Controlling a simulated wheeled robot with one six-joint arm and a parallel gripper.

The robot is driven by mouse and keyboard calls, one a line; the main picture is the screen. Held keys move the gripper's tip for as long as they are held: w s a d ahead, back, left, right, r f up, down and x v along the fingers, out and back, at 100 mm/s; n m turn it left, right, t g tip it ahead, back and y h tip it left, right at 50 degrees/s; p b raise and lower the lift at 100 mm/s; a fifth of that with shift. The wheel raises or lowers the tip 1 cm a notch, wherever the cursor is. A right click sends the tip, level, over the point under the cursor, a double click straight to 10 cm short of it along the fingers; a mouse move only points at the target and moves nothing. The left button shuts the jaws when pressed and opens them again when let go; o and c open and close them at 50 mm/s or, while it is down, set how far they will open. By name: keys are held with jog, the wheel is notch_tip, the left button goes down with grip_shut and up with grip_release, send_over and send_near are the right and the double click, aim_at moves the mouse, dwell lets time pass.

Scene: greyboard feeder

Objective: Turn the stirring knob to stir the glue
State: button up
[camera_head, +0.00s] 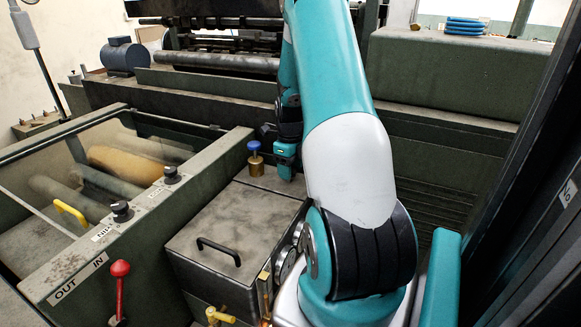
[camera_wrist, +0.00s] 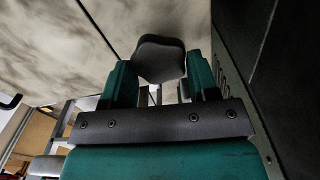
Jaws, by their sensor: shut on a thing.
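In the wrist view a dark lobed knob (camera_wrist: 160,58) sits between the two teal fingers of my gripper (camera_wrist: 159,80). The fingers are shut on it from both sides. In the head view my gripper (camera_head: 286,152) is low at the far right part of the grey metal box (camera_head: 215,235), just right of a brass fitting with a blue top (camera_head: 254,158). The held knob is not clearly visible in the head view, where the gripper and arm cover that area.
The box lid has a black handle (camera_head: 219,250). A green panel with black knobs (camera_head: 122,211) and a red lever (camera_head: 119,280) stands to the left, beside rollers under a clear cover. Green machine walls close off the back and right.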

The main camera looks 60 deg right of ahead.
jog(key=m, duration=0.6)
jog(key=shift+w+r+m, duration=0.1)
jog(key=shift+m, duration=0.2)
jog(key=shift+a, duration=0.1)
dwell(0.3)
jog(key=o, duration=0.9)
jog(key=shift+o, duration=0.2)
notch_tip(320, 180, up, 17)
jog(key=b, duration=0.1)
jog(key=shift+r+b, duration=0.15)
jog(key=shift+b, duration=0.25)
